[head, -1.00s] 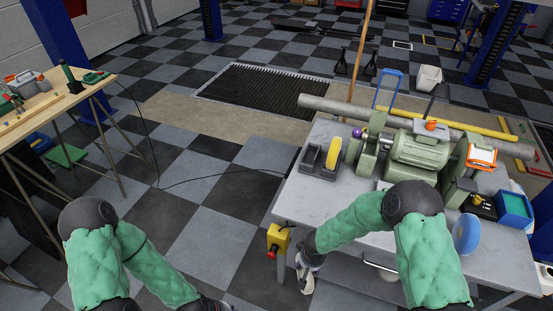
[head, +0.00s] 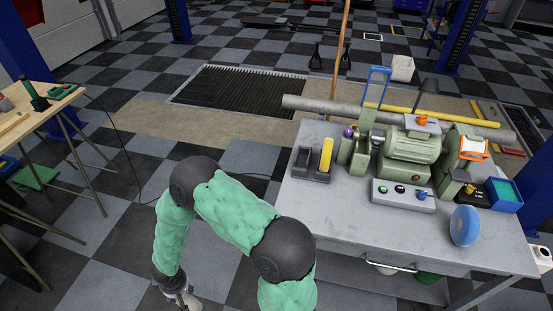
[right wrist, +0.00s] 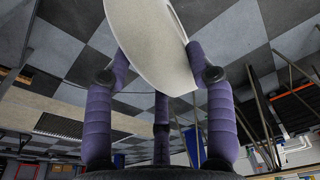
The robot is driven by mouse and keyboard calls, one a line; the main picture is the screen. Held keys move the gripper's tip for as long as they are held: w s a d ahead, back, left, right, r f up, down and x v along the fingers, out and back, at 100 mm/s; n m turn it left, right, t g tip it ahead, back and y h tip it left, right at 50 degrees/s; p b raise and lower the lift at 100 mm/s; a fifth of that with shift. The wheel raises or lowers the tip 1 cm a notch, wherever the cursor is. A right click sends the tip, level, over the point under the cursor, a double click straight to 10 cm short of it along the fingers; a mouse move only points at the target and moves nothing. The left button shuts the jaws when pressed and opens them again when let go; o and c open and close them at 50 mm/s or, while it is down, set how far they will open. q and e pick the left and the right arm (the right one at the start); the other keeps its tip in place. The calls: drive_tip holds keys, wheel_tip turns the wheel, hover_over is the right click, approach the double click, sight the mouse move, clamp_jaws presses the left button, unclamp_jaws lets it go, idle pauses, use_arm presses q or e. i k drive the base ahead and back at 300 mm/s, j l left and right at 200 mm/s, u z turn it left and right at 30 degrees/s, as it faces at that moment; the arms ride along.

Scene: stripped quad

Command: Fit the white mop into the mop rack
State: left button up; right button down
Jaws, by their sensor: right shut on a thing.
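The white mop is a smooth white disc (right wrist: 150,45) between the purple fingers of my right gripper (right wrist: 160,75) in the right wrist view. The fingers are shut on it, and its upper part is cut off by the frame edge. In the head view my right gripper (head: 183,299) hangs at the bottom edge, left of and apart from the grey workbench. A little white shows at it there. The mop rack (head: 300,162), a dark grey slotted block, stands on the bench's left end. A yellow disc (head: 326,154) stands upright in its right part; its left part looks empty. My left gripper is out of view.
A green bench grinder (head: 408,150) stands right of the rack, with a control box (head: 402,196) before it. A blue disc (head: 465,226) stands near the front right of the workbench (head: 340,215). The bench front left is clear. A wooden table (head: 50,120) stands left.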

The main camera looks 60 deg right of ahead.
sight(314, 162)
drive_tip(key=i+z, duration=0.3)
drive_tip(key=i, duration=0.3)
drive_tip(key=i+z, duration=0.3)
drive_tip(key=i, duration=0.25)
drive_tip(key=i+j+z, duration=0.3)
drive_tip(key=i, duration=0.25)
drive_tip(key=i+l+z, duration=0.2)
drive_tip(key=i+z, duration=0.5)
drive_tip(key=z, duration=0.2)
drive_tip(key=i+z, duration=0.45)
drive_tip(key=i+j+z, duration=0.2)
drive_tip(key=z, duration=0.25)
drive_tip(key=i+j, duration=0.05)
drive_tip(key=i, duration=0.05)
